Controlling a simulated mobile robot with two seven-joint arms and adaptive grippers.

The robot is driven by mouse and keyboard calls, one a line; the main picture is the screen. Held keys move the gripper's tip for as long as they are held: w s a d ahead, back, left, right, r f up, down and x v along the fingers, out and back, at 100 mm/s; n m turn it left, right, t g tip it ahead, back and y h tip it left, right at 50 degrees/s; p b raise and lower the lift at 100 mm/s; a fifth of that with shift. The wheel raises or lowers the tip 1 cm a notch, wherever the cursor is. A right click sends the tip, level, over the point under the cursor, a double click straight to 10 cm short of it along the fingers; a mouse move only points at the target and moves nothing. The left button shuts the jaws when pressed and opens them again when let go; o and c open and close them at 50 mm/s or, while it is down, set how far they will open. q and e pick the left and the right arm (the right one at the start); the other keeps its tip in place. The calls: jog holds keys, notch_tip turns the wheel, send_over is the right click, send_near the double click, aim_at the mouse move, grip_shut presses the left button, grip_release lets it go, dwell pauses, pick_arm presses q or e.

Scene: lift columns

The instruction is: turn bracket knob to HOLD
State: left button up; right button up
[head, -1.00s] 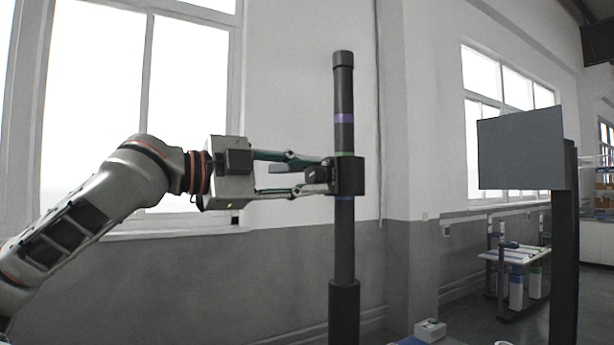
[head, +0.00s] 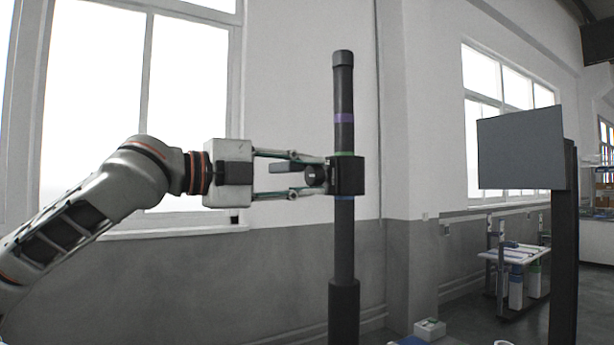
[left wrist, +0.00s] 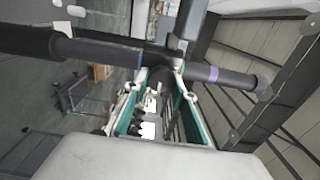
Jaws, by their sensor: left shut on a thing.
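A dark bracket (head: 348,176) is clamped around an upright dark column (head: 345,240). Its dark knob (head: 316,177) faces left, toward my left gripper (head: 322,176). The gripper reaches in level from the left and is shut on the knob, one finger above and one below in the head view. In the left wrist view the column (left wrist: 100,48) lies across the picture, and the fingers (left wrist: 160,72) meet at the bracket. The fingers partly hide the knob, and no HOLD marking is legible. My right gripper is not in view.
The column carries a purple band (head: 344,118) above the bracket, a green one just above it and a blue one just below. A grey panel on a dark post (head: 521,148) stands to the right. A small table (head: 516,256) stands farther back.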

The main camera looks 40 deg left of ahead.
pick_arm(q)
jog(key=shift+r, duration=0.1)
jog(key=o, duration=1.1)
jog(key=shift+s, duration=0.2)
jog(key=shift+s+a, duration=0.25)
jog(key=shift+s, duration=0.45)
jog(key=shift+v, duration=5.1)
